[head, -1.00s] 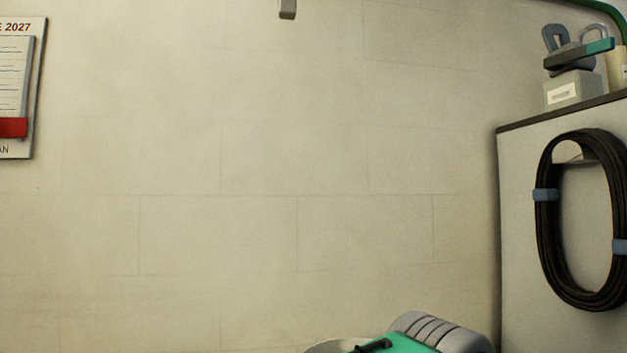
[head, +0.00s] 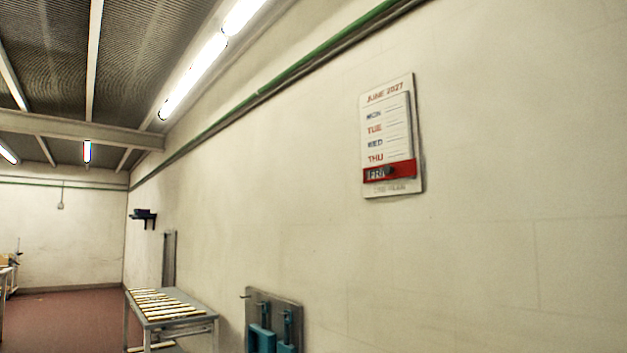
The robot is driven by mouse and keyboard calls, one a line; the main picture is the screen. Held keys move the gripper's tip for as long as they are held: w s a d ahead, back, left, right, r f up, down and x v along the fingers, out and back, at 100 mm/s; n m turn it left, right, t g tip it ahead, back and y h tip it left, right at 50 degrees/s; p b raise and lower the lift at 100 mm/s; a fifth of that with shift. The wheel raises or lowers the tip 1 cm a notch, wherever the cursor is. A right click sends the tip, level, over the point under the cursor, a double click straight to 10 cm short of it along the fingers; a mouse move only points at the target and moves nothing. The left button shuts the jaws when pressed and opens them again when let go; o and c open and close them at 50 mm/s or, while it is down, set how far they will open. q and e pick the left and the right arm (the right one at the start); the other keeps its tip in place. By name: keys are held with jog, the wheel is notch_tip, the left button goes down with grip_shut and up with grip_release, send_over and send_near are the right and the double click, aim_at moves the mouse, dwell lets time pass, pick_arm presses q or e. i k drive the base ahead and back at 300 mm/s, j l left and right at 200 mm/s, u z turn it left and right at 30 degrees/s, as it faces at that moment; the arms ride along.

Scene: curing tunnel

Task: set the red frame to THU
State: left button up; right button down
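A white wall calendar (head: 386,103) headed JUNE 2027 hangs on the pale wall, right of the middle in the head view. Its rows read MON, TUE, WED, THU and FRI from top to bottom. The red frame (head: 405,171) sits around the FRI row, just below the THU row, with a small dark part on it. Neither of my grippers is in view.
A metal table (head: 212,319) with several pale slats on top stands along the wall at the lower left. A grey panel (head: 291,304) with blue items is mounted low on the wall. A green pipe (head: 262,91) runs high along the wall. Red-brown floor (head: 70,315) shows open at the far left.

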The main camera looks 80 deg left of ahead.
aim_at(405, 167)
jog(key=u, duration=2.1)
jog(key=i+j, duration=0.45)
jog(key=j, duration=0.3)
jog(key=i+j, duration=0.25)
jog(key=j, duration=0.1)
